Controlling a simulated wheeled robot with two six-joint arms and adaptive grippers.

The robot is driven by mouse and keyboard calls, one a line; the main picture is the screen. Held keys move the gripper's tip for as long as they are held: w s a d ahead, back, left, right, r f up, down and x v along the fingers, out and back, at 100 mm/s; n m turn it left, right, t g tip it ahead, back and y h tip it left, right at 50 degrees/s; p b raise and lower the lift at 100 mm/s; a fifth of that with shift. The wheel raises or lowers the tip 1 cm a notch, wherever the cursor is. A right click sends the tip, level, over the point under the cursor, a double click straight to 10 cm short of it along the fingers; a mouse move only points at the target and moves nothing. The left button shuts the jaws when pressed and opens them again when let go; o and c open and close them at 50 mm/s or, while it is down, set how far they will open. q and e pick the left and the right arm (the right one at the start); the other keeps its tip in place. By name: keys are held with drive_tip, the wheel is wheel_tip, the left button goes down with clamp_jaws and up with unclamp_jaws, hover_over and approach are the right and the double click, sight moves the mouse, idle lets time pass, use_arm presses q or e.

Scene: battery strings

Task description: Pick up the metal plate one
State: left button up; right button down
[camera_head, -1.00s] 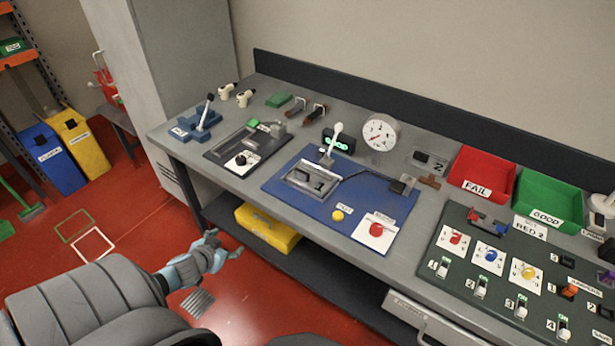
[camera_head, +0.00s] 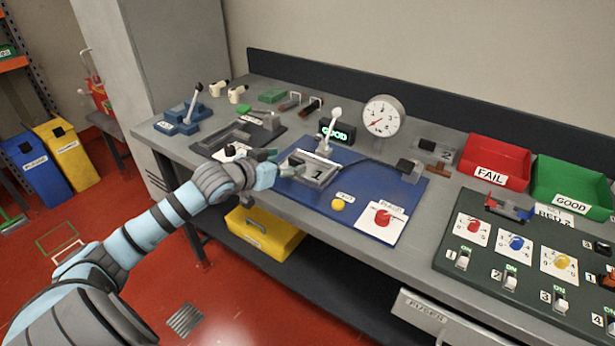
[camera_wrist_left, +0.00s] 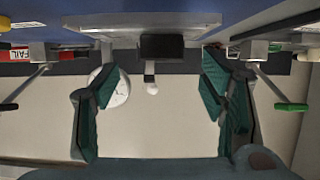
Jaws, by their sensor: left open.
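The metal plate marked 1 (camera_head: 318,174) sits in a grey fixture on the blue mat (camera_head: 376,226), near the middle of the bench. A dark block stands on its left part. My left gripper (camera_head: 274,162) is just left of the plate, open and apart from it. In the left wrist view, the open fingers (camera_wrist_left: 155,92) stand wide apart with nothing between them. A grey plate-like piece (camera_wrist_left: 140,21) and a dark block (camera_wrist_left: 162,46) show beyond them at the top of that view. My right gripper is not in view.
A white-handled lever (camera_head: 329,130), a display reading GOOD (camera_head: 341,136) and a round gauge (camera_head: 383,116) stand behind the plate. A yellow button (camera_head: 337,204) and red knob (camera_head: 383,217) are in front. Red (camera_head: 495,150) and green (camera_head: 572,174) bins stand right.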

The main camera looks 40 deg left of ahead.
sight(295, 161)
use_arm(q)
drive_tip(key=b+x, duration=0.1)
drive_tip(key=x, duration=0.3)
drive_tip(key=shift+w+f, duration=0.1)
drive_tip(key=shift+f, duration=0.1)
clamp_jaws()
drive_tip(key=shift+r, duration=0.2)
